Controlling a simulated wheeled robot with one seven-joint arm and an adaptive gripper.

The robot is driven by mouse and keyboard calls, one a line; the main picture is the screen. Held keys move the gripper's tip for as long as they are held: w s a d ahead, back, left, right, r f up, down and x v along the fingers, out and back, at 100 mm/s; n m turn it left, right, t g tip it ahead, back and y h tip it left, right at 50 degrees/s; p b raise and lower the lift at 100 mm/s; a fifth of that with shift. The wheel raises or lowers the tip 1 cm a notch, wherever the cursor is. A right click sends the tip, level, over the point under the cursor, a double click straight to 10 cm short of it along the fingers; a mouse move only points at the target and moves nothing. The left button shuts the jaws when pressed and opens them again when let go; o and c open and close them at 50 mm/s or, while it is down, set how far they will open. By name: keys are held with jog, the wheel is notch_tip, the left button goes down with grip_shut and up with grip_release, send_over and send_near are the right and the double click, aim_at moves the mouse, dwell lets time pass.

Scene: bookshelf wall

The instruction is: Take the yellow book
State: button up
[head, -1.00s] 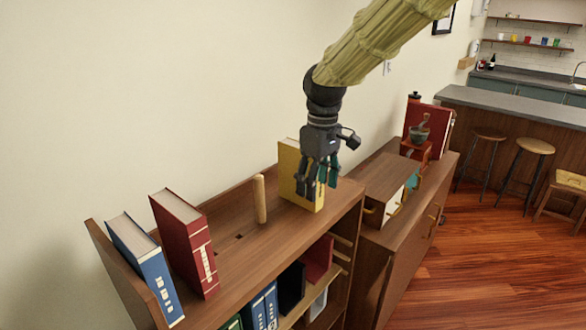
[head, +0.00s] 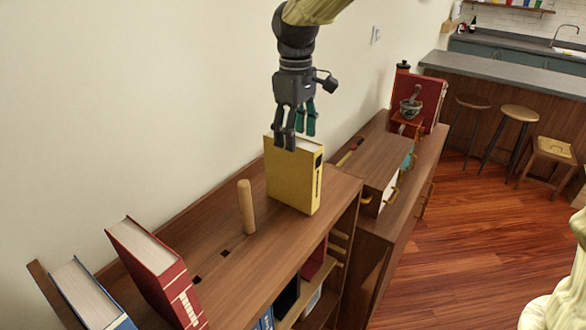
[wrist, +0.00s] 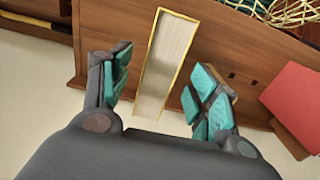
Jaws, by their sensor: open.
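The yellow book (head: 294,180) stands upright on top of the brown bookshelf, near its right end, in the head view. My gripper (head: 295,140) is over the book's top edge, pointing down, with its fingers open. In the wrist view the book (wrist: 167,60) shows from above, its pale page block framed by yellow covers. It lies between the two teal-padded fingers of my gripper (wrist: 160,92), with a gap on each side. The far finger is partly hidden in the head view. I cannot tell how far the fingertips reach below the book's top.
A wooden peg (head: 246,206) stands left of the yellow book on the shelf top (head: 225,250). A red book (head: 155,268) and a blue book (head: 92,292) lean further left. A lower cabinet with a coffee grinder (head: 408,120) stands right. The wall is close behind.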

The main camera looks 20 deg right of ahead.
aim_at(292, 157)
jog(key=shift+w+a+f, duration=0.1)
jog(key=shift+w+f, duration=0.6)
jog(key=shift+f, duration=0.35)
jog(key=shift+s+f+p, duration=0.3)
jog(key=shift+s+p, duration=0.1)
notch_tip(292, 157, down, 4)
jog(key=shift+w+a+f+p, duration=0.15)
jog(key=shift+f+p, duration=0.05)
jog(key=shift+p, duration=0.55)
jog(key=shift+s, duration=0.2)
jog(key=shift+c, duration=0.4)
jog(key=shift+w, duration=0.15)
jog(key=c, duration=0.7)
grip_shut()
